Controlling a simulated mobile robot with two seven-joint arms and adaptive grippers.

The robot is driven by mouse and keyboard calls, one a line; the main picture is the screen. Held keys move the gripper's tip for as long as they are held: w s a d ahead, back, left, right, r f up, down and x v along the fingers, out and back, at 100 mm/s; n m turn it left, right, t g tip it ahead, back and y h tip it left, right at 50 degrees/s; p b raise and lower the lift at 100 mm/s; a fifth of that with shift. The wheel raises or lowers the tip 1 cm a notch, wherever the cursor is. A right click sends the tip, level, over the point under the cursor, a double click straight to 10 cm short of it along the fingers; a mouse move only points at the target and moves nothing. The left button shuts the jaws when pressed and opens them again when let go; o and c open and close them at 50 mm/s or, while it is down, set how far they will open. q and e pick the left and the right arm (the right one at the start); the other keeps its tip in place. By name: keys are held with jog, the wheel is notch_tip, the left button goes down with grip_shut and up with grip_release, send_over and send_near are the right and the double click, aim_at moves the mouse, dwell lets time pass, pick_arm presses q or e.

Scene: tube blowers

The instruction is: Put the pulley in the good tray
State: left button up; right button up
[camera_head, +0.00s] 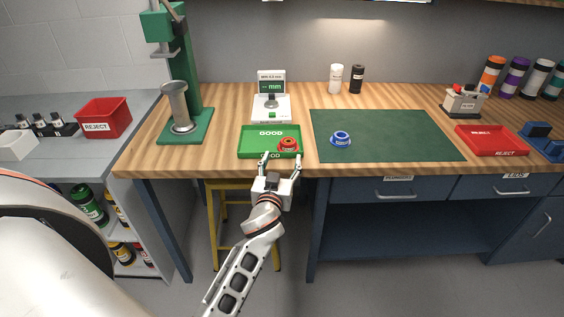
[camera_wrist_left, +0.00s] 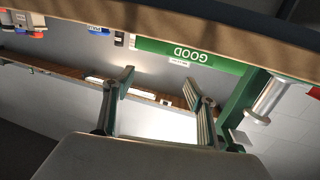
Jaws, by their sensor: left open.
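The green good tray (camera_head: 250,146) lies on the bench near its front edge, marked GOOD. An orange-red round part (camera_head: 288,143), pulley-like, sits inside it toward the right front. A similar blue round part (camera_head: 340,139) sits on the dark green mat; I cannot tell for certain which one the task names. My left gripper (camera_head: 281,160) is open and empty, with its fingertips at the tray's front edge, just short of the orange-red part. In the left wrist view, the spread fingers (camera_wrist_left: 157,84) have nothing between them, and the tray's GOOD front (camera_wrist_left: 190,54) appears upside down. My right gripper is not in view.
The green mat (camera_head: 400,120) is otherwise bare. A gauge (camera_head: 271,108) stands behind the tray, and a green press (camera_head: 185,138) stands left of it. A red reject tray (camera_head: 491,140) is at the right, and a red reject bin (camera_head: 103,117) at the left.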

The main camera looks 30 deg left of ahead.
pick_arm(q)
jog(key=s+d+f+m+g+h, duration=0.2)
jog(key=s+d+f, duration=0.2)
jog(key=s+f, duration=0.4)
jog(key=s+d+f+m+g+h, duration=0.1)
jog(key=s+d+f+m+h, duration=0.2)
jog(key=s+d+f, duration=0.2)
jog(key=s+d+f+m+g+h, duration=0.2)
jog(key=s+d+f+m+h, duration=0.1)
jog(key=s+f, duration=0.8)
jog(key=s+d, duration=0.1)
jog(key=s, duration=0.3)
jog(key=shift+s+d+g, duration=0.2)
jog(key=shift+d+g, duration=0.05)
jog(key=shift+g, duration=0.05)
